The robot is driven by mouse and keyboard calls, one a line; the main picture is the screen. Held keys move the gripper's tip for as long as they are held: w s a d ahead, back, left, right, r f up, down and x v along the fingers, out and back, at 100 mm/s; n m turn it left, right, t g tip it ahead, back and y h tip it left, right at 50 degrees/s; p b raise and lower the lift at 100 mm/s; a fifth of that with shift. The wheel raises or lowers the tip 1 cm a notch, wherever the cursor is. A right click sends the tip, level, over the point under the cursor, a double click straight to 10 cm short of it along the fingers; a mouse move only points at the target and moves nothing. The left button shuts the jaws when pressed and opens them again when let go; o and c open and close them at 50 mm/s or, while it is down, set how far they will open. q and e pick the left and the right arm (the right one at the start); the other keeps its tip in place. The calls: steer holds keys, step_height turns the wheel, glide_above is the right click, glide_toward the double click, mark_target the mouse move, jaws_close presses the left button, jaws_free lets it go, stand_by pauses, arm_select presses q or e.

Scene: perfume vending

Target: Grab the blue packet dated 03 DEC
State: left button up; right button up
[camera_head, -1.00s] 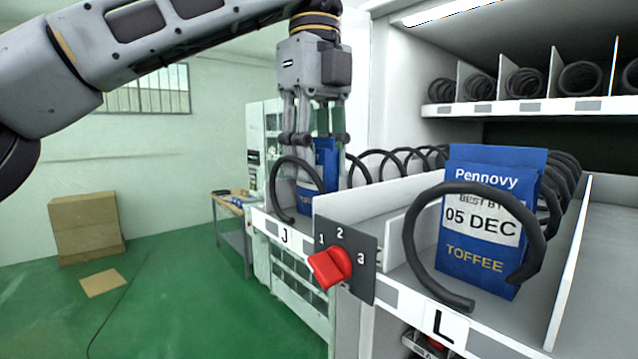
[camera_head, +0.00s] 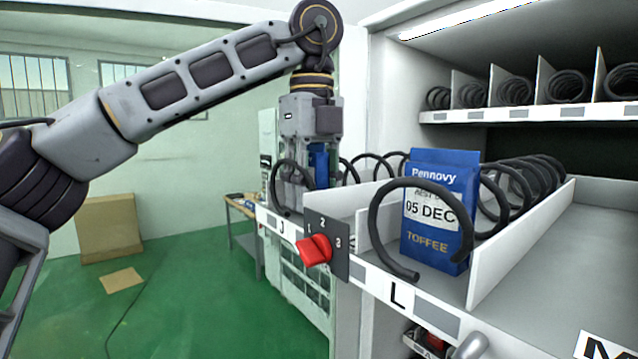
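A blue packet (camera_head: 319,164) stands in the spiral coil of lane J, mostly hidden behind my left gripper and the coil. No date can be read on it. My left gripper (camera_head: 295,195) points straight down into the front of lane J, with its fingers around or just before that packet. I cannot tell whether the fingers press on it. A second blue packet (camera_head: 438,215), marked Pennovy, 05 DEC and TOFFEE, stands upright in the front coil of lane L. My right gripper is not in view.
A red knob (camera_head: 314,250) on a dark plate numbered 1 to 3 sits at the shelf front between J and L. White dividers flank the lanes. An upper shelf (camera_head: 530,115) holds empty coils. A cardboard box (camera_head: 107,228) stands at left.

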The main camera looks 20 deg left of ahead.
arm_select(q)
steer(key=shift+w+a, duration=0.2)
steer(key=shift+s+d, duration=0.1)
steer(key=c, duration=0.6)
steer(key=shift+c, duration=0.4)
steer(key=shift+r, duration=0.25)
steer(key=shift+r, duration=4.65)
